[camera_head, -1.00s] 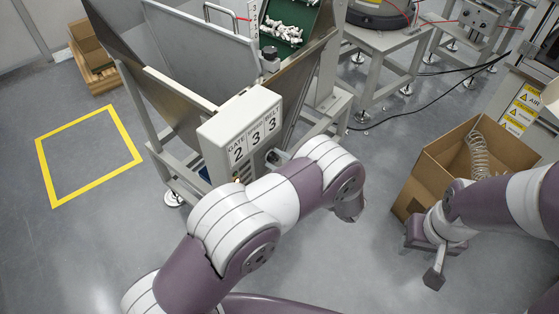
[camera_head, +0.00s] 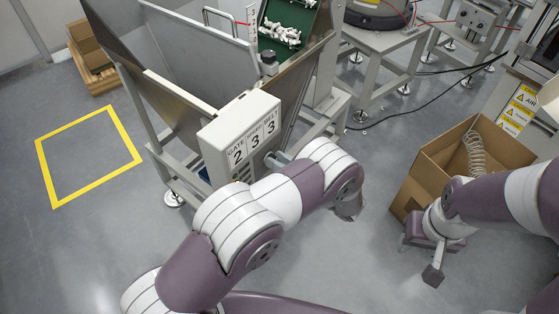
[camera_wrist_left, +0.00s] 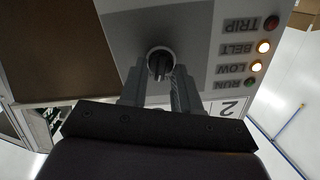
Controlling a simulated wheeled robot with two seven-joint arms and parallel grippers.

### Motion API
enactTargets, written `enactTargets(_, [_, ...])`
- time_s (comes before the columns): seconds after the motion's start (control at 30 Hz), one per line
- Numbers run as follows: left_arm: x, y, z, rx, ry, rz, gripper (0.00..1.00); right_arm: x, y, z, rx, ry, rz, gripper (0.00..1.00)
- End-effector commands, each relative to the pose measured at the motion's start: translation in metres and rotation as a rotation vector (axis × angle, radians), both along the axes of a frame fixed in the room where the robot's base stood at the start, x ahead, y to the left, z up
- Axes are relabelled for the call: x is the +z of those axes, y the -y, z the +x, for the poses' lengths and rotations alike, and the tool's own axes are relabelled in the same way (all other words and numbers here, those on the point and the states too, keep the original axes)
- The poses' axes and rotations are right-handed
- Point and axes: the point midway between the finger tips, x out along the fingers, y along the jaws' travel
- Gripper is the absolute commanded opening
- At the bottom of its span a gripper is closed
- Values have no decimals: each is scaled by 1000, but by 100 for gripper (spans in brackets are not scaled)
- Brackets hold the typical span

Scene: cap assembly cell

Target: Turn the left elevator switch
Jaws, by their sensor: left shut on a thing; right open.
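The elevator control box (camera_head: 243,138) is pale grey, with its top labelled GATE 2, SPEED 3 and BELT 3. In the left wrist view its panel (camera_wrist_left: 207,55) carries a round black rotary switch (camera_wrist_left: 158,57). My left gripper (camera_wrist_left: 160,82) has its two grey fingers on either side of the switch's handle and is shut on it. The handle points roughly up and down in that view. In the head view my left arm hides the switch and most of this gripper. My right gripper (camera_head: 433,274) is open and empty, low above the floor at the right.
The panel's lamps read TRIP (camera_wrist_left: 271,22), dark red, then BELT (camera_wrist_left: 263,47), LOW and RUN; BELT and LOW glow. A cardboard box (camera_head: 420,172) with a coiled hose stands beside my right arm. The metal hopper (camera_head: 183,97) rises behind the control box.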

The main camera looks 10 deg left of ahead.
Motion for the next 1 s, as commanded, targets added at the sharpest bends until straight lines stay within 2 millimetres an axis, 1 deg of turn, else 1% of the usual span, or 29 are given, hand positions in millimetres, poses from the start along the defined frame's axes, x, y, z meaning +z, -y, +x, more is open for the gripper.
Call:
enactTargets(0.3, [-1,1,1,0,-243,107,1,5,0,0,0,0,0,43])
enactTargets(0.5, [-1,1,2,-1,-353,156,1,6,0,0,0,0,0,43])
enactTargets(0.73, [-2,1,2,-1,-429,189,1,7,0,0,0,0,0,43])
enactTargets(1.0, [-2,1,2,-1,-458,202,1,7,0,0,0,0,0,43])
